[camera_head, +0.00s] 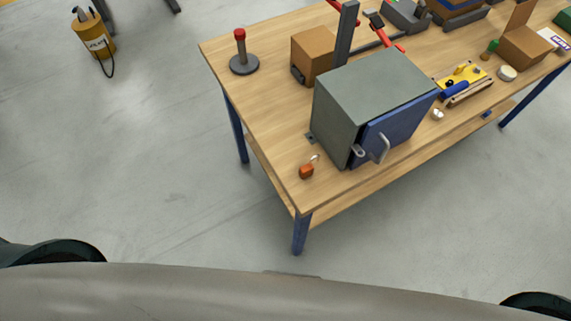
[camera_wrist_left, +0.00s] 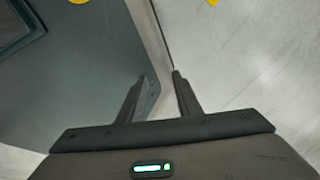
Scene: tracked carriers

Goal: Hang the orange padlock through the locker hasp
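The orange padlock (camera_head: 306,171) lies on the wooden workbench near its front left corner, with its pale shackle pointing up and to the right. The grey locker box (camera_head: 340,105) stands to the right of it, with a blue door (camera_head: 400,120) on its front. The hasp (camera_head: 358,151) is at the left edge of that door, beside a grey handle (camera_head: 380,148). My left gripper (camera_wrist_left: 161,74) shows in the left wrist view with its two fingers apart and nothing between them. The padlock and locker do not show there. My right gripper is not in view.
The workbench (camera_head: 265,120) also holds a red-topped post (camera_head: 240,50), a cardboard box (camera_head: 312,52), a yellow tool tray (camera_head: 462,80) and a small white item (camera_head: 437,114). A yellow canister (camera_head: 92,35) stands on the floor. The floor before the bench is clear.

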